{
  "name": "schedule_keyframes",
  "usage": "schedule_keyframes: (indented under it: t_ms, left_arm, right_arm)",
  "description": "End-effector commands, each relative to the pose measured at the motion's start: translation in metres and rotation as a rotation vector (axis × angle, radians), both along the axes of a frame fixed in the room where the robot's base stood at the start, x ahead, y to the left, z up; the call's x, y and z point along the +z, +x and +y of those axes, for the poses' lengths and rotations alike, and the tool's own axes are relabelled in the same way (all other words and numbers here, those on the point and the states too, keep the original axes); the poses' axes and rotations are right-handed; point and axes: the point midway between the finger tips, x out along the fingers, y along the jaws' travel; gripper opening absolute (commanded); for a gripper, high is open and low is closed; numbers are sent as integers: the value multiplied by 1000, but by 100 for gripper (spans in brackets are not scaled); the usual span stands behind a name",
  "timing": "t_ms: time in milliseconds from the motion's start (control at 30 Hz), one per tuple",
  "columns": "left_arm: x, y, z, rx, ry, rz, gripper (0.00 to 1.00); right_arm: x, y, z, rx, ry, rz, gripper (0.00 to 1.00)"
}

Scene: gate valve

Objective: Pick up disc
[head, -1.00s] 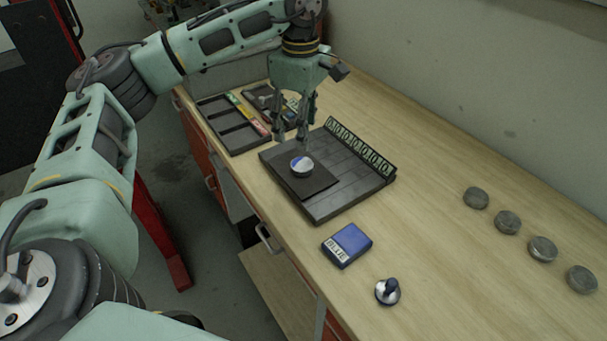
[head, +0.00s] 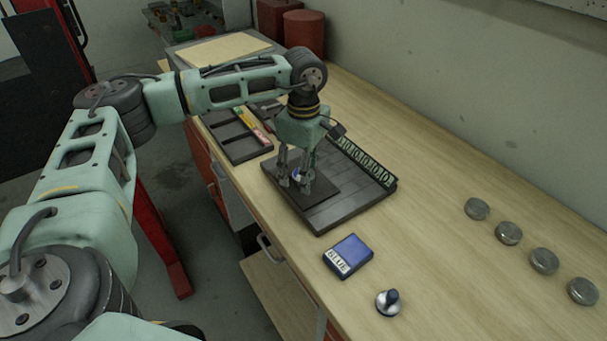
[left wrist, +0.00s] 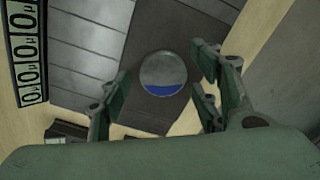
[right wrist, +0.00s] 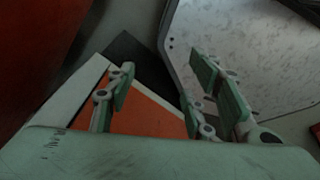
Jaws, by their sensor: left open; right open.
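The disc (left wrist: 163,73) is a round metal piece with a blue patch along one edge. It lies on a dark plate (left wrist: 157,112) on the grey slatted tray (head: 340,212). In the head view the disc (head: 297,175) shows only partly behind my left gripper's fingers. My left gripper (head: 294,184) is open and points down over the disc. In the left wrist view its fingers (left wrist: 160,85) stand on either side of the disc, apart from it. My right gripper (right wrist: 160,90) is open and empty, away from the disc.
A blue ink pad marked BLUE (head: 348,256) and a small dark-handled stamp (head: 389,302) stand near the front of the bench. Several metal discs (head: 509,233) sit in a row at right. A compartment tray (head: 237,137) lies behind. The bench between is clear.

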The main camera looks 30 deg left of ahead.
Motion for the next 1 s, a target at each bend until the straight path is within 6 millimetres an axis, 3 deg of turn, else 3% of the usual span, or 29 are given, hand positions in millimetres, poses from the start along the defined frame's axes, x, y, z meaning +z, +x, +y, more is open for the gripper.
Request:
schedule_keyframes:
  t_ms: [133,767,1000]
  left_arm:
    - [0,0,0,0,0,0,55]
    - [0,0,0,0,0,-1,0]
    - [2,1,0,0,-1,-3,0]
  right_arm:
    - [-1,0,0,0,0,0,48]
    - [0,0,0,0,0,0,48]
    - [-1,0,0,0,1,0,48]
